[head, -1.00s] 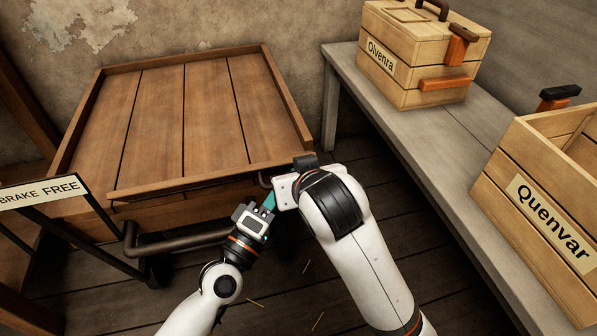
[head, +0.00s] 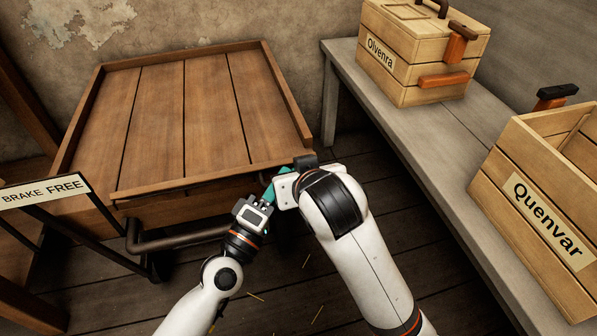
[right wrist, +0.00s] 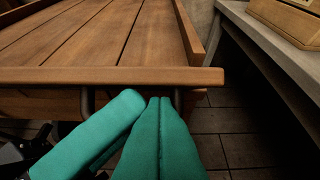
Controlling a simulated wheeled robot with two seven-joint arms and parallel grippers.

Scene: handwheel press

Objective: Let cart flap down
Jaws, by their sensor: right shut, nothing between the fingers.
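The wooden cart (head: 185,120) stands at the left, its plank bed edged by raised rims. A board, seemingly the flap (head: 215,182), runs along its near edge; it also shows in the right wrist view (right wrist: 110,77), with dark metal loops beneath it. My right gripper (right wrist: 159,105) is shut and empty, its teal fingertips just below the board near its right end. In the head view its own wrist hides its fingers. My left gripper (head: 272,190) is close beside it, below the board; its teal fingers partly show, but their gap and any contact are unclear.
A dark bar handle (head: 175,242) juts from the cart's front. A "BRAKE FREE" sign (head: 45,190) stands at the left. On the grey bench (head: 410,150) at the right are the Olvenra crate (head: 415,70) and the Quenvar crate (head: 500,160).

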